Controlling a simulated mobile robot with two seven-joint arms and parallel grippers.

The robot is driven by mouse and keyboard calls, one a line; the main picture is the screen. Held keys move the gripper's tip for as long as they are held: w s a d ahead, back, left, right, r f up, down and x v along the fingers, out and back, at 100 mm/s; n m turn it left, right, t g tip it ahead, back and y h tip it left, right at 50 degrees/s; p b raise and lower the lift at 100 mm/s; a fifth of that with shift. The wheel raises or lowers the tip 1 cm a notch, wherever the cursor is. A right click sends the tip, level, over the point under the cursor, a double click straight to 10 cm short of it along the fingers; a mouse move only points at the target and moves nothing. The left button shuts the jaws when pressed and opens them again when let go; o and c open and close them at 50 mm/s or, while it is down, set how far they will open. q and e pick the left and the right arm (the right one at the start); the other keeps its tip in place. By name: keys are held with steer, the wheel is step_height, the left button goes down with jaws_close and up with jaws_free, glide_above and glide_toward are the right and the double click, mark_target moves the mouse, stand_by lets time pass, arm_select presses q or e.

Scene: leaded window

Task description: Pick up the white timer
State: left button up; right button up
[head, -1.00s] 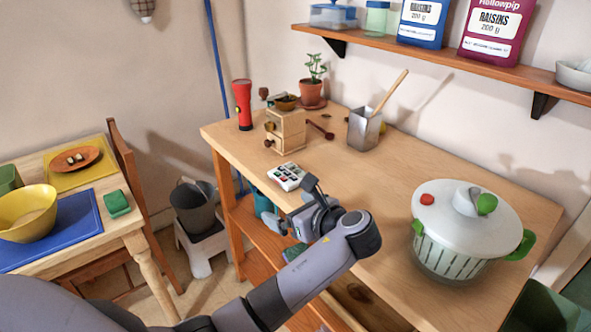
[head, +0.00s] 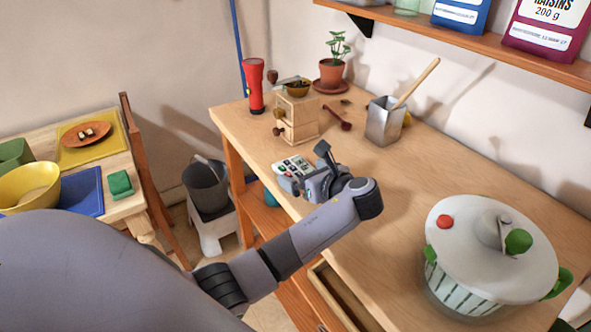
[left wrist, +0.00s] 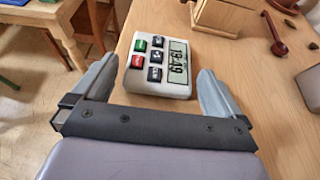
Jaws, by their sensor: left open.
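The white timer (head: 291,168) lies flat on the wooden worktop near its left edge. In the left wrist view the timer (left wrist: 149,78) shows a grey display and green, red and black buttons. My left gripper (head: 308,172) is just in front of the timer in the head view and hides part of it. In the left wrist view my left gripper (left wrist: 155,92) is open, with one finger on each side of the timer's near part and gaps to both. Nothing is held. My right gripper is not in view.
A wooden grinder (head: 297,117) stands just behind the timer, with a red torch (head: 254,86) to its left. A metal pot (head: 384,121) and a large lidded pot (head: 488,255) stand to the right. The worktop's middle is clear.

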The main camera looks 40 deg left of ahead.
arm_select(q)
steer(key=shift+w+a+f, duration=0.2)
steer(key=shift+a, duration=0.35)
steer(key=c, duration=0.8)
steer(key=shift+r, duration=0.15)
